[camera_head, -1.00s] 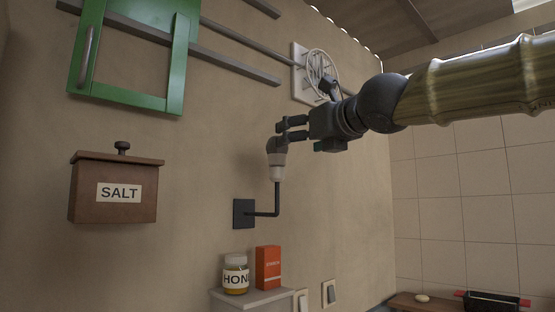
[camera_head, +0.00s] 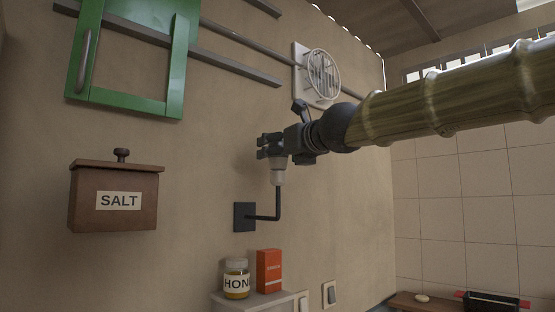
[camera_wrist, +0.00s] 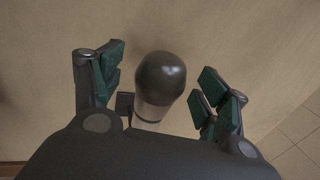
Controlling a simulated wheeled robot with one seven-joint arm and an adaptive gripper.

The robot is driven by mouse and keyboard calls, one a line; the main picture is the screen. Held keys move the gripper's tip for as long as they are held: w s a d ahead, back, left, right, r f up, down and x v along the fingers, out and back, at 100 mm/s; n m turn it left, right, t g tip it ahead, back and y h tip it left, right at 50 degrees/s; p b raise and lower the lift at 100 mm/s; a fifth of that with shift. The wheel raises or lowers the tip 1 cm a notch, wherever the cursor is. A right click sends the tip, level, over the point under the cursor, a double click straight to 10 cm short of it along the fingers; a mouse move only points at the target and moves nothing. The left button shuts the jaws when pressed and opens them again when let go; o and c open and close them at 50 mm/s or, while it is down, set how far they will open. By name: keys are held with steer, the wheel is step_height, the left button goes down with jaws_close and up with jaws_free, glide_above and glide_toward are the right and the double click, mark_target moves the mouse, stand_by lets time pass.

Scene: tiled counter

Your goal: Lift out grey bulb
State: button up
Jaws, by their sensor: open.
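The grey bulb (camera_wrist: 161,77) shows in the wrist view as a dark rounded head, between the two open fingers of my gripper (camera_wrist: 160,92). A gap shows on each side of it, so the fingers do not appear to touch it. Below it is the pale socket (camera_wrist: 149,112), which in the head view (camera_head: 277,176) sits upright on a black bent arm (camera_head: 277,201) from a wall plate (camera_head: 244,217). In the head view my gripper (camera_head: 268,146) is at the bulb and hides most of it.
A round white fan-like grille (camera_head: 322,75) is on the wall behind my arm. A shelf (camera_head: 252,302) below holds a honey jar (camera_head: 236,279) and an orange box (camera_head: 269,271). A salt box (camera_head: 114,195) and a green cabinet door (camera_head: 130,95) are at left.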

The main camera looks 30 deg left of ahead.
steer(key=shift+w+a, duration=0.3)
steer(key=shift+a, duration=0.05)
steer(key=c, duration=1.1)
steer(key=shift+c, duration=0.2)
steer(key=shift+r, duration=0.1)
steer(key=shift+r+p, duration=1.25)
steer(key=shift+r, duration=0.3)
steer(key=s+a+r+b+v, duration=0.1)
steer(key=b+v, duration=0.1)
steer(key=v, duration=0.6)
steer(key=s+b+v, duration=0.1)
steer(key=b+v, duration=0.1)
steer(key=v, duration=0.5)
steer(key=shift+s+r, duration=0.4)
steer(key=shift+s, duration=0.1)
